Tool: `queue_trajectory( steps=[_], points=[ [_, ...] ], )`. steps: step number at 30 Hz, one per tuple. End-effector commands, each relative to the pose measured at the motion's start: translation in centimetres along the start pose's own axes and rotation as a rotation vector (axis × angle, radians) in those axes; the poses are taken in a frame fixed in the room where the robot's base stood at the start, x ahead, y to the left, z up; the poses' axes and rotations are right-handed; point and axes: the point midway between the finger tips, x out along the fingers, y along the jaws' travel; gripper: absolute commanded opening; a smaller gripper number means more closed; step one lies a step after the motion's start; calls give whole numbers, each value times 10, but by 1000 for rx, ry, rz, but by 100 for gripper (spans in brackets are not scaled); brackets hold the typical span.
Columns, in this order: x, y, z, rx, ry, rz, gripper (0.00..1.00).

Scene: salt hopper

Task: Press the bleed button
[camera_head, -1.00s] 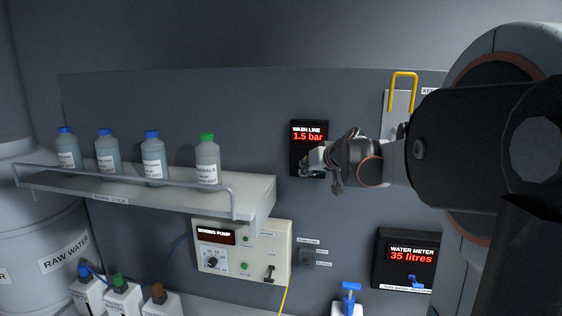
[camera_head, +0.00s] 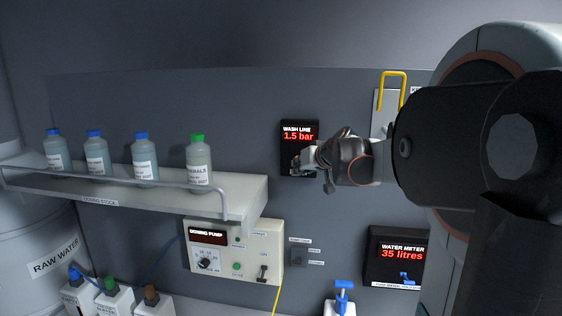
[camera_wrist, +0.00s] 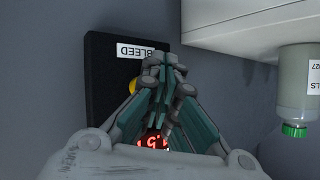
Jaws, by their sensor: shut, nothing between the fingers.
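The black wash line panel (camera_head: 285,128) is on the grey wall and reads 1.5 bar in red. In the wrist view the panel (camera_wrist: 98,85) appears upside down, with a white BLEED label (camera_wrist: 138,52). Part of a yellow button (camera_wrist: 133,85) shows beside that label. My gripper (camera_wrist: 166,60) is shut and empty, and its fingers cover part of the button and the red digits. In the head view my gripper (camera_head: 301,161) is at the panel's lower part and hides the button. I cannot tell whether the fingertips touch the button.
A shelf (camera_head: 110,199) with several capped bottles stands left of the panel. The dosing pump box (camera_head: 222,266) is below, and the water meter (camera_head: 379,260) is lower right. A yellow handle (camera_head: 391,76) is at the upper right.

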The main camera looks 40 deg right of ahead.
Motion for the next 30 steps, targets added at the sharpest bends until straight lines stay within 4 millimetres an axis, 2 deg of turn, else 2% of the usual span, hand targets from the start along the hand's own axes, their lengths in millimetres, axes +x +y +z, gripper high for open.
queue_trajectory(
  steps=[30],
  points=[
    [7,5,-5,0,0,0,0]
  ],
)
